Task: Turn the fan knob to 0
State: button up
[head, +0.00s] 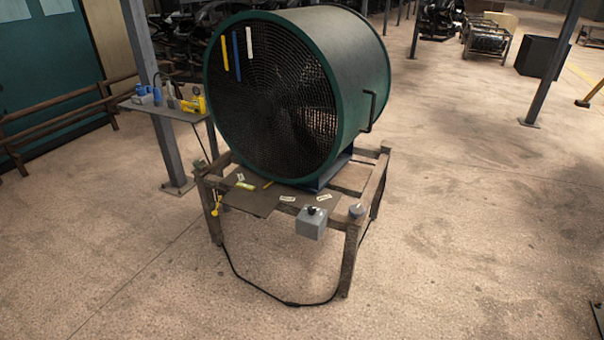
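A large dark green drum fan (350,60) with a round mesh grille stands on a worn brown frame in the middle of the head view. A grey control box (311,224) is fixed at the front of the frame. A small black knob (312,210) sits on top of the box. The knob's pointer direction and any numbers are too small to read. A round grey cap or dial (357,211) sits on the frame's front right corner, to the right of the box. My gripper is not in view.
A black cable (290,303) loops from the frame along the floor. A small side table (160,109) with blue and yellow tools stands at left beside a grey post (146,60). Small labels lie on the frame's plate (250,202). The floor in front and to the right is clear.

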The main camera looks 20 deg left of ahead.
aim_at(311, 209)
jog(key=i+j, duration=0.3)
jog(key=i, duration=0.15)
jog(key=i+j, duration=0.35)
jog(key=i+j+u, duration=0.1)
jog(key=i+j, duration=0.2)
jog(key=i, duration=0.25)
jog(key=i+j, duration=0.25)
jog(key=i, duration=0.25)
